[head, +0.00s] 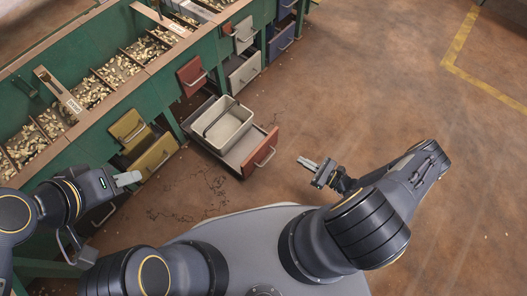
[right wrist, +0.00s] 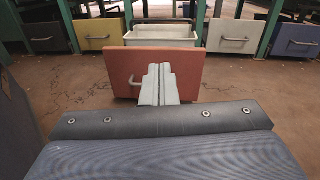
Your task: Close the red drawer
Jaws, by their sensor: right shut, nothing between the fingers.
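The red drawer (head: 259,154) is pulled far out from the green bench in the head view. Its front panel with a metal handle faces me, and a grey-white bin (head: 231,127) sits inside it. In the right wrist view the red front (right wrist: 188,70) stands ahead, with the bin (right wrist: 160,37) behind it. My right gripper (head: 303,161) is shut and empty, a short way to the right of the red front. Its fingers (right wrist: 158,68) overlap the panel in the right wrist view; contact is not clear. My left gripper (head: 130,179) is near the yellow drawers; its fingers appear together.
Another red drawer front (head: 192,76) sits higher on the green bench (head: 172,80). Yellow drawers (head: 154,156), white drawers (head: 244,72) and blue drawers (head: 281,39) line the bench. Nut-filled hoppers (head: 120,67) are on top. The brown floor to the right is clear.

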